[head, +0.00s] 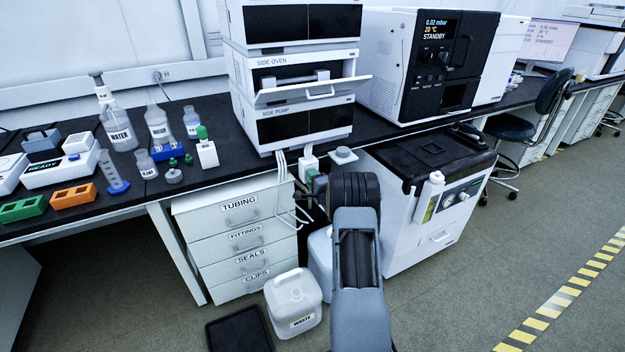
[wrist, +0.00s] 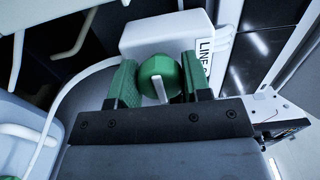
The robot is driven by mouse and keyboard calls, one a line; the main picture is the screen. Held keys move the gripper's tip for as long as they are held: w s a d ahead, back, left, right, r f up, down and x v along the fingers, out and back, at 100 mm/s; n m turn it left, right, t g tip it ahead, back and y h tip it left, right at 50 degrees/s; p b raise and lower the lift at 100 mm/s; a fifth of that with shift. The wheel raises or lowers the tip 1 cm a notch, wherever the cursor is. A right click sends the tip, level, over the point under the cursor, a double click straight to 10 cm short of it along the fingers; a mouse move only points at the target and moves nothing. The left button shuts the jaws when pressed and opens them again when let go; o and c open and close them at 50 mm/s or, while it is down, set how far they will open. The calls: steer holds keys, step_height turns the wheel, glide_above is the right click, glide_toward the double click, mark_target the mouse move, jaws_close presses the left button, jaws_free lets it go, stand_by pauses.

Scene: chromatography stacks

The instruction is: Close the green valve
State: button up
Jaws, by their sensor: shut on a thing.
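The green valve (wrist: 157,72) is a round green knob with a white pointer bar on it, seen in the wrist view. It sits on the front of a white box (wrist: 150,34) that bears a label starting "LINE"; the rest of the label is cut off. My gripper (wrist: 158,80) has a green finger on each side of the knob and is shut on it. The pointer bar slants slightly, running roughly along the fingers. In the head view my dark forearm hides the knob and most of the gripper.
Pale tubes (head: 281,165) hang beside the drawer unit (head: 236,225). A black-topped white cabinet (head: 425,205) stands close on the right. A white waste can (head: 293,300) and a black tray (head: 238,330) are on the floor. Open floor lies at the right.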

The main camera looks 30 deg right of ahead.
stand_by(0.3)
steer(key=o, duration=0.9)
steer(key=s, duration=0.4)
steer(key=s+a+p, duration=0.1)
steer(key=s, duration=0.8)
steer(key=shift+s+a+p, duration=0.35)
steer(key=shift+a, duration=0.05)
